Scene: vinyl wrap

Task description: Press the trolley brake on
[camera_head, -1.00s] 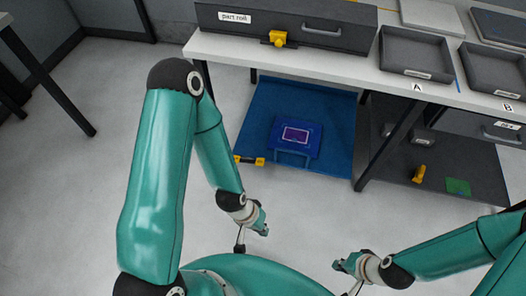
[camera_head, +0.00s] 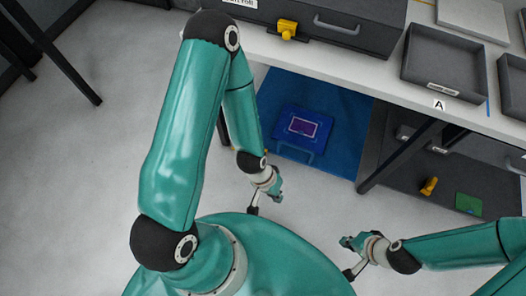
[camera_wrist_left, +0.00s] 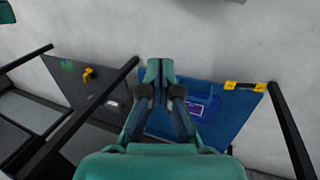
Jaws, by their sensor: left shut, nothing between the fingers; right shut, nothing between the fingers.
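The low blue trolley (camera_head: 338,115) stands on the floor under the bench, with a blue case (camera_head: 300,130) on it. The likely brake is a yellow-and-black bar (camera_wrist_left: 245,86) at the trolley's edge, right of my gripper in the left wrist view. In the head view my left arm hides nearly all of it. My left gripper (camera_head: 277,190) is shut and empty, in front of the trolley; its fingers also show in the left wrist view (camera_wrist_left: 160,65), apart from the bar. My right gripper (camera_head: 347,243) is shut and empty, farther right over the floor.
The white bench (camera_head: 390,88) with a grey drawer box (camera_head: 340,30) and tray A (camera_head: 445,58) overhangs the trolley. A dark bench leg (camera_head: 395,160) stands on the trolley's right. A lower shelf holds a yellow object (camera_head: 429,186) and a green piece (camera_head: 468,203).

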